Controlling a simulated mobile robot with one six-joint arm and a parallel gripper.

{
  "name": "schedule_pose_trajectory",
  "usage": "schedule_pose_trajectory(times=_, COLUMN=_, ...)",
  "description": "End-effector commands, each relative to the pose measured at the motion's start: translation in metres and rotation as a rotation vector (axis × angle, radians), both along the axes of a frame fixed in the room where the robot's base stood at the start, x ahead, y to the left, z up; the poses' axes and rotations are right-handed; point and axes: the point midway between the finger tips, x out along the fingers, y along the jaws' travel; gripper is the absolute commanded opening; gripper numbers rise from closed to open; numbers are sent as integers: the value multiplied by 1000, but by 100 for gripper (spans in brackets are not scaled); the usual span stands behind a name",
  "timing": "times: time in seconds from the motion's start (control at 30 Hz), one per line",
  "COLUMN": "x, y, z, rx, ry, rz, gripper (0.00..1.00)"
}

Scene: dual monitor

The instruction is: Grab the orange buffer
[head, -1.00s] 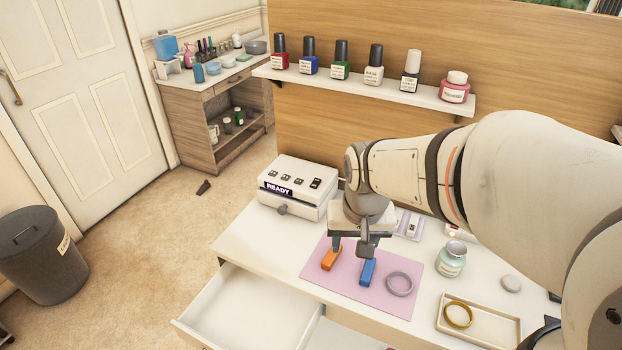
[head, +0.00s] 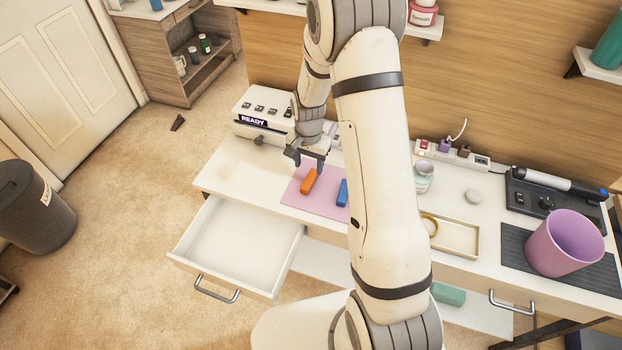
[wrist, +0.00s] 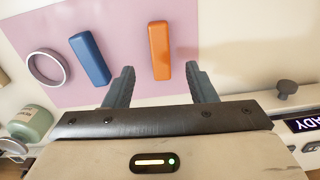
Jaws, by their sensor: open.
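The orange buffer (head: 309,181) is a small block lying on the pink mat (head: 290,200) on the white desk. It also shows in the wrist view (wrist: 159,50), with the blue block (wrist: 90,58) to its left. My gripper (head: 308,165) is open and empty, just behind the orange buffer in the head view. In the wrist view the orange buffer lies ahead of the gap between my two fingertips (wrist: 158,80). How high my fingers are above the mat is hard to tell.
The white machine marked READY (head: 262,115) stands close behind my gripper. An open drawer (head: 240,245) juts out at the front left. A grey ring (wrist: 45,67) lies on the mat. A tray (head: 458,238) and a purple cup (head: 563,243) stand to the right.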

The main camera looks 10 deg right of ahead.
Motion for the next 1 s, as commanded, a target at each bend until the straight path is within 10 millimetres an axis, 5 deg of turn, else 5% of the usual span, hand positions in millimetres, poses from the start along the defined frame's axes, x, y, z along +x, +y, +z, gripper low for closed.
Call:
schedule_pose_trajectory(times=0.6, x=1, y=-2, z=-68, rx=0, ry=1, rz=0, gripper=51)
schedule_pose_trajectory(times=0.87, x=1, y=-2, z=-71, rx=-1, ry=-1, rz=-1, gripper=51)
schedule_pose_trajectory(times=1.0, x=1, y=-2, z=-71, rx=-1, ry=0, rz=-1, gripper=42)
